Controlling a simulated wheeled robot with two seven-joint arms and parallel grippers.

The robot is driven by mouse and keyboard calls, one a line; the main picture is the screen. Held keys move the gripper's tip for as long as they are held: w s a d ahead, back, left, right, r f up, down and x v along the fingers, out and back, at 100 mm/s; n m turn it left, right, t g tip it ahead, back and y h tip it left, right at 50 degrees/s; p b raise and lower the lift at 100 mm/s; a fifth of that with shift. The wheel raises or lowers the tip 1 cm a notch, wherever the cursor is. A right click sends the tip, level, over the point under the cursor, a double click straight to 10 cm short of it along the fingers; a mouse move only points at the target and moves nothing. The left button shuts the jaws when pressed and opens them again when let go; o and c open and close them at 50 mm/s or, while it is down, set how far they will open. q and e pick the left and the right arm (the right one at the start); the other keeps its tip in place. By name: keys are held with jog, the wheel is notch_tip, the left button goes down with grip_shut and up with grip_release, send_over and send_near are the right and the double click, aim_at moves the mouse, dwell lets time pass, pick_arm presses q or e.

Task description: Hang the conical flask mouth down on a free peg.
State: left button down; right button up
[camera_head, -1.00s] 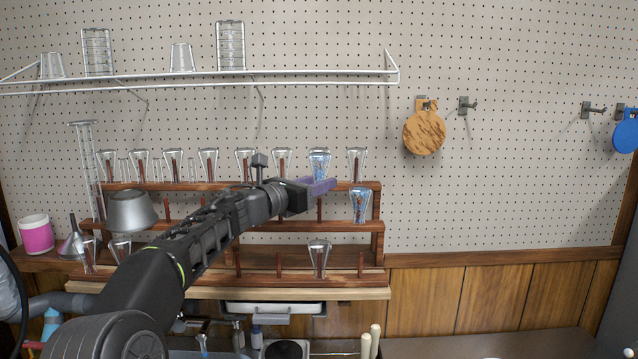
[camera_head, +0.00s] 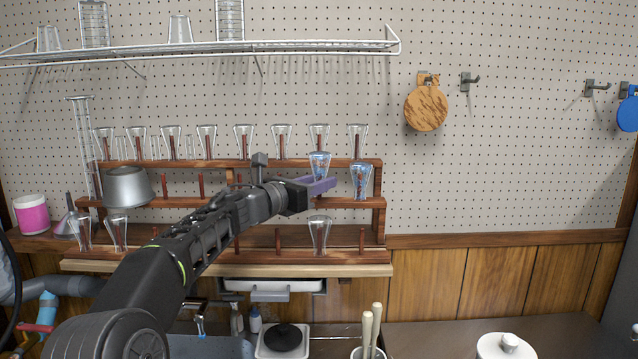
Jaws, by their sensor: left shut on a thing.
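A conical flask with blue contents (camera_head: 319,163) is held mouth down in my left gripper (camera_head: 318,186), whose purple fingers are shut on it. The flask is in front of the rack's middle and top tiers, towards their right end. My gripper hides the part of the middle tier behind it. Bare wooden pegs stand on the middle tier (camera_head: 201,185) and the bottom tier (camera_head: 278,238). I cannot tell whether the flask touches a peg. My right gripper is out of view.
A second blue flask (camera_head: 361,181) hangs just right of my gripper on the middle tier. Clear flasks fill the top tier (camera_head: 243,142), and one (camera_head: 319,234) is on the bottom tier below. A metal pot (camera_head: 128,187) is at left. A wire shelf (camera_head: 300,47) is above.

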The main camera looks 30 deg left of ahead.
pick_arm(q)
jog(key=shift+f, duration=0.2)
dwell(0.4)
jog(key=shift+f+b, duration=0.75)
jog(key=shift+b, duration=0.1)
jog(key=c, duration=0.9)
grip_release()
jog(key=shift+c, duration=0.2)
jog(key=shift+s, duration=0.15)
jog(key=b+v, duration=0.2)
jog(key=v, duration=0.5)
jog(key=shift+s, duration=0.25)
jog(key=shift+a, duration=0.1)
